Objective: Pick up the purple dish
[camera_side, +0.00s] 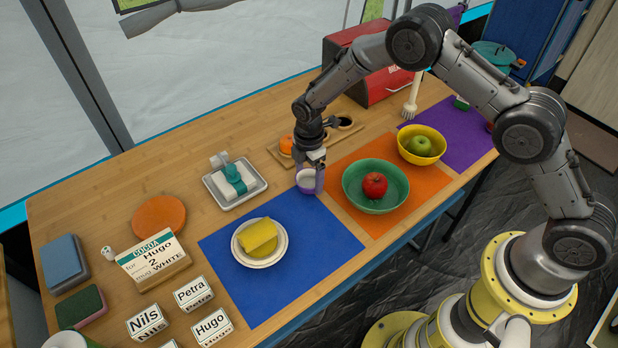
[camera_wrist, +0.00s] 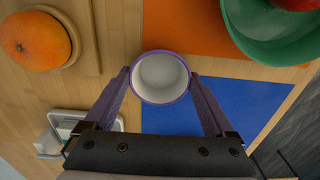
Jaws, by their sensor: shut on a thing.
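The purple dish (camera_side: 307,186) is a small round cup, purple outside and white inside. In the wrist view the dish (camera_wrist: 160,78) is seen from above and looks empty. My gripper (camera_side: 311,178) is shut on it, with one finger on each side of its wall. In the wrist view the fingers of my gripper (camera_wrist: 160,84) touch the outside of the rim. The dish is at the upper right of the blue mat (camera_side: 285,262), near the edge of the orange mat (camera_side: 358,215). I cannot tell whether its base touches the surface.
A green bowl (camera_side: 352,190) with a red apple (camera_side: 375,185) stands close on the right. A yellow bowl (camera_side: 405,150) holds a green apple. A tray (camera_side: 222,200) with a teal-wrapped item lies left. A plate (camera_side: 240,258) with a yellow sponge is on the blue mat.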

